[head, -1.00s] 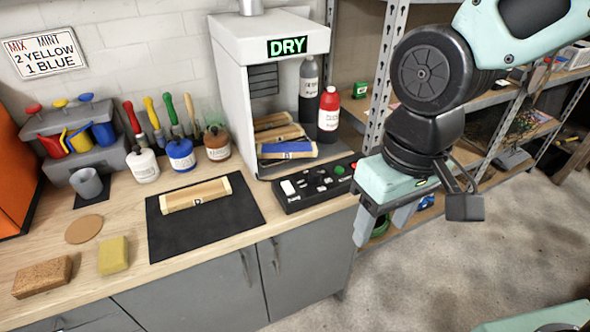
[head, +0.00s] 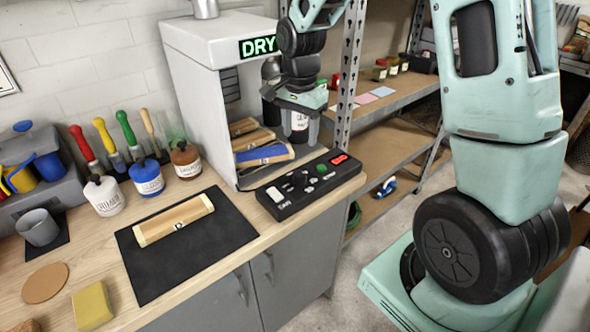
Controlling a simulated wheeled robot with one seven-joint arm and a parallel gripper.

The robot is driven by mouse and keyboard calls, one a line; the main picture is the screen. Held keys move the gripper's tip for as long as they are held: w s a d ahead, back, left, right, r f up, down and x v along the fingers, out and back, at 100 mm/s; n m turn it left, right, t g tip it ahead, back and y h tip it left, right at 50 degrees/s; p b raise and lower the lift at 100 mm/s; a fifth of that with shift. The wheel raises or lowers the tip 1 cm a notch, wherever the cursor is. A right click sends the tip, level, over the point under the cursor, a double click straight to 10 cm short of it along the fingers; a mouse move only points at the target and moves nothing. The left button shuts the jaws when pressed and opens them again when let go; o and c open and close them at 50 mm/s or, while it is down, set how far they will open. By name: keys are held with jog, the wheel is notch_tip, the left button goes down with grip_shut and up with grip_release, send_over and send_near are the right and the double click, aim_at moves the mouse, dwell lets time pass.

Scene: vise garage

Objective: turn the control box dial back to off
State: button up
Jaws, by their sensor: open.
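The control box (head: 308,184) is a flat black box on the worktop, just right of the booth's front opening. It carries a white switch at its left end, a dark dial (head: 296,182) near the middle, a green button and a bright red light at its right end. The dial's exact setting is too small to read. My gripper (head: 293,122) is open and empty, pointing down above and behind the box, apart from it. It hides part of the bottles behind it.
The white booth (head: 200,100) with a green DRY sign (head: 259,46) stands left of my gripper, with several wooden blocks inside. A metal shelf post (head: 347,80) rises close on the right. A block (head: 175,220) lies on a black mat.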

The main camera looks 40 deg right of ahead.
aim_at(300, 173)
notch_tip(300, 173, down, 12)
jog(key=shift+f+p, duration=0.2)
jog(key=shift+p, duration=0.45)
jog(key=c, duration=1)
